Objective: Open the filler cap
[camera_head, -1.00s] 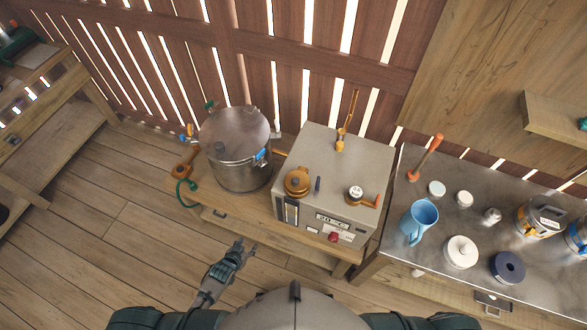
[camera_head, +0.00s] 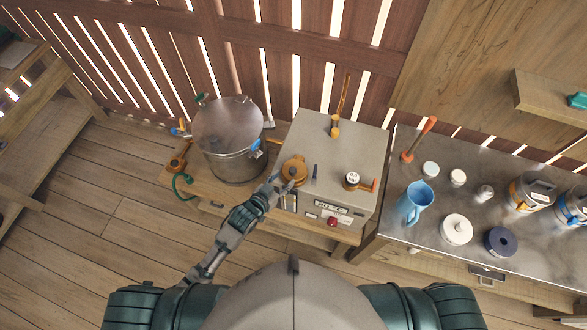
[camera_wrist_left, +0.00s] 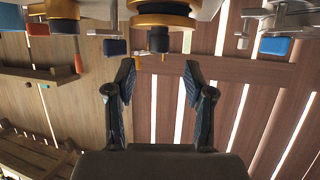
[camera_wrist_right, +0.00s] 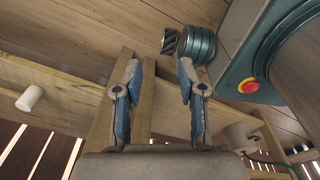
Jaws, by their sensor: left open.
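The filler cap appears to be the round brass-coloured cap (camera_head: 294,170) at the front left of the grey machine's top (camera_head: 345,140). A similar brass and black round part (camera_wrist_left: 163,20) shows at the top of the left wrist view, beyond the fingertips. My left gripper (camera_head: 278,186) is just in front of the cap at the machine's front left corner. Its fingers (camera_wrist_left: 160,76) are spread with nothing between them. Contact with the cap cannot be made out. My right gripper (camera_wrist_right: 160,70) shows only in its wrist view, open and empty.
A lidded metal pot (camera_head: 228,150) stands left of the machine. A small brass part with an orange handle (camera_head: 362,182) and a brass lever (camera_head: 338,115) are also on the machine top. A blue jug (camera_head: 412,205) and white lids stand on the metal bench (camera_head: 440,255) at right.

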